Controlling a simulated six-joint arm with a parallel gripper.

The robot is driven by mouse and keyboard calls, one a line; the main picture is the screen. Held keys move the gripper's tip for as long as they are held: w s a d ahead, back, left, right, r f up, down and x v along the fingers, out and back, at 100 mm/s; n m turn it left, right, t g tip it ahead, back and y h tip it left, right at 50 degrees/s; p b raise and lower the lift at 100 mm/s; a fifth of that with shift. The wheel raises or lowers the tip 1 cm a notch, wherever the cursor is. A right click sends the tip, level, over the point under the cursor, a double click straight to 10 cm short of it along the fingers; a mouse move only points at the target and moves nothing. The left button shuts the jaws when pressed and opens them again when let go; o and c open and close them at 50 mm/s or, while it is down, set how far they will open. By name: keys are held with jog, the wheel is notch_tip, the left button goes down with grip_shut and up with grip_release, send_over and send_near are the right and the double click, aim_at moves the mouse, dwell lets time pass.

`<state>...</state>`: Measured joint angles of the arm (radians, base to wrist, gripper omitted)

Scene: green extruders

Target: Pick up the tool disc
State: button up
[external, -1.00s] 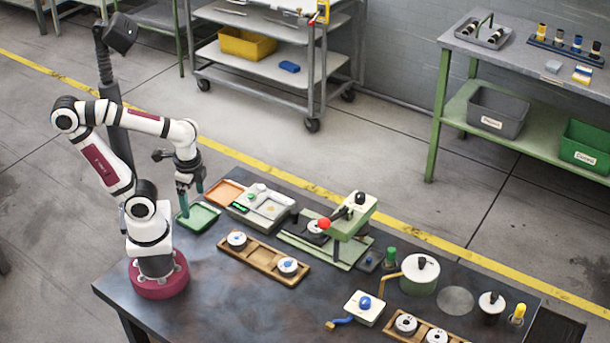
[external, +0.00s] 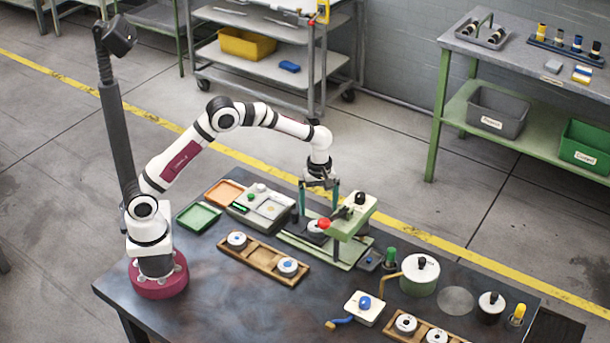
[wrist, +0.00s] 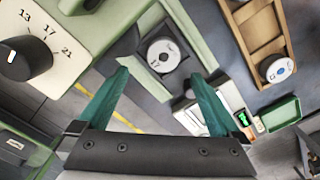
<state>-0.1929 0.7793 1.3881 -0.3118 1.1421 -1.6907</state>
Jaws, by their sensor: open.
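A white disc with a dark centre and a marking like "17" (wrist: 162,56) sits in a dark square seat on the green press (wrist: 140,72). In the external view this disc (external: 313,227) lies low on the press (external: 347,224), partly covered by a red ball knob (external: 324,223). My gripper (external: 318,211) hangs pointing down over the disc, fingers apart and empty. In the wrist view the two teal fingertips (wrist: 158,73) spread either side of the disc's near edge. I cannot tell the exact height above it.
A wooden tray (external: 262,258) with two more discs lies to the front left; another (external: 420,332) is at the bottom edge. A white scale-like device (external: 262,207) stands left of the press. The press's upper head and numbered dial (wrist: 35,50) stand close beside my gripper.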

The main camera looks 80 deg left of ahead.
aim_at(317, 229)
jog(key=f, duration=0.6)
jog(key=shift+s+d+f, duration=0.25)
jog(key=shift+d, duration=0.1)
grip_shut()
